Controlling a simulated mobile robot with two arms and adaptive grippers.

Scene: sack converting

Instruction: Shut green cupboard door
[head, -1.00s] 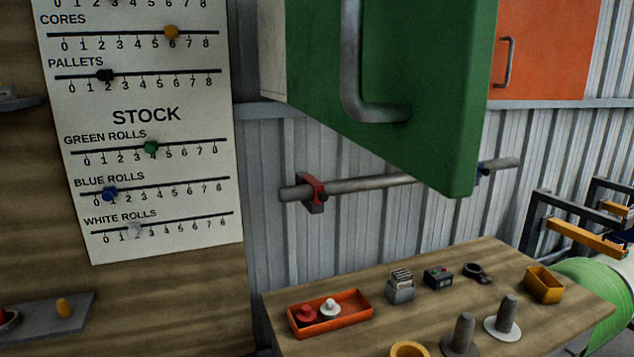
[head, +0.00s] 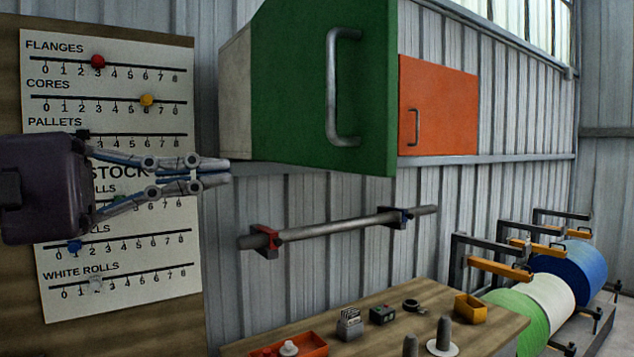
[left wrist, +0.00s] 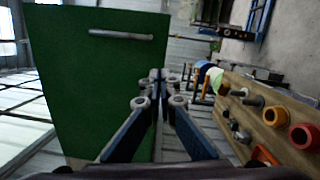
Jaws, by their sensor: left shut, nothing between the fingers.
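The green cupboard door (head: 290,85) stands swung open from a pale cupboard body (head: 236,95) on the corrugated wall. Its grey bar handle (head: 333,90) faces me. The door also fills the upper left of the left wrist view (left wrist: 95,75), with the handle (left wrist: 120,35) near its top. My left gripper (head: 228,172) is shut and empty, in front of the stock board. In the head view its fingertips are just below and left of the door's lower left corner. I cannot tell whether they touch it. My right gripper is not in view.
An orange cupboard door (head: 437,108) is on the wall to the right. A grey bar (head: 340,226) runs below the green door on brackets. A wooden table (head: 440,305) with small parts stands below. Green, white and blue rolls (head: 580,268) lie at the right.

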